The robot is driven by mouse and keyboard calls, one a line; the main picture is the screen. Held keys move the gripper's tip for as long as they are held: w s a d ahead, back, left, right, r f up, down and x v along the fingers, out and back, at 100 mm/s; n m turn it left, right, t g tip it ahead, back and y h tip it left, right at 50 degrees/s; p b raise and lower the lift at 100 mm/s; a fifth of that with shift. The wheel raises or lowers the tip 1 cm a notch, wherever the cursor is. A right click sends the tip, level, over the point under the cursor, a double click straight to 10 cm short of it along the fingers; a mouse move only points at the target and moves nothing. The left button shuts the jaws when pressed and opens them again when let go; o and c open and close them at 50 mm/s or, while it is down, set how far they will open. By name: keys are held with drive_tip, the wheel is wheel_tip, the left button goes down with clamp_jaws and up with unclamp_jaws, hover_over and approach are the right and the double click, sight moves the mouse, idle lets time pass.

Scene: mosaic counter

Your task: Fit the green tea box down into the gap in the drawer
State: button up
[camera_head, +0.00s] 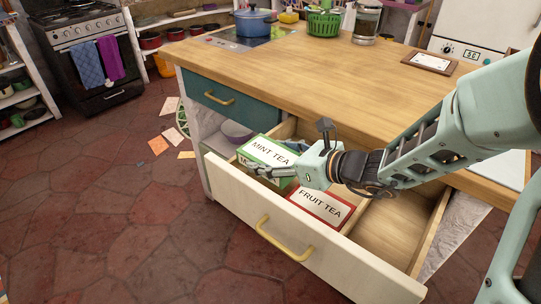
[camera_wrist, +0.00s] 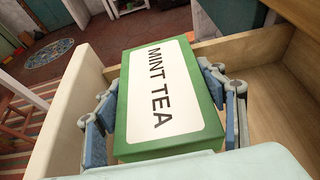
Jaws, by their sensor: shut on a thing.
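The green tea box (camera_head: 268,151), with a white MINT TEA label, is at the left end of the open drawer (camera_head: 310,252). My gripper (camera_head: 272,172) is shut on it, with a finger on either side, as the wrist view shows of the box (camera_wrist: 158,90) and the gripper (camera_wrist: 160,115). The box top stands above the drawer's rim; I cannot tell how low its bottom is. A red FRUIT TEA box (camera_head: 321,206) lies in the drawer, right of the green box. The gap's floor is hidden under the green box and gripper.
The wooden counter (camera_head: 300,75) overhangs the back of the drawer. A shut teal drawer (camera_head: 228,100) is above at left. The drawer's right part (camera_head: 390,235) is bare. A blue pot (camera_head: 253,21) and a green basket (camera_head: 324,24) stand at the counter's far end.

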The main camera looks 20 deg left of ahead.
sight(294, 178)
drive_tip(key=shift+f+b, duration=2.55)
drive_tip(key=shift+f, duration=0.2)
idle(0.8)
drive_tip(key=o, duration=1.3)
drive_tip(key=shift+d, duration=0.1)
drive_tip(key=v, duration=1.2)
drive_tip(key=shift+r, duration=0.1)
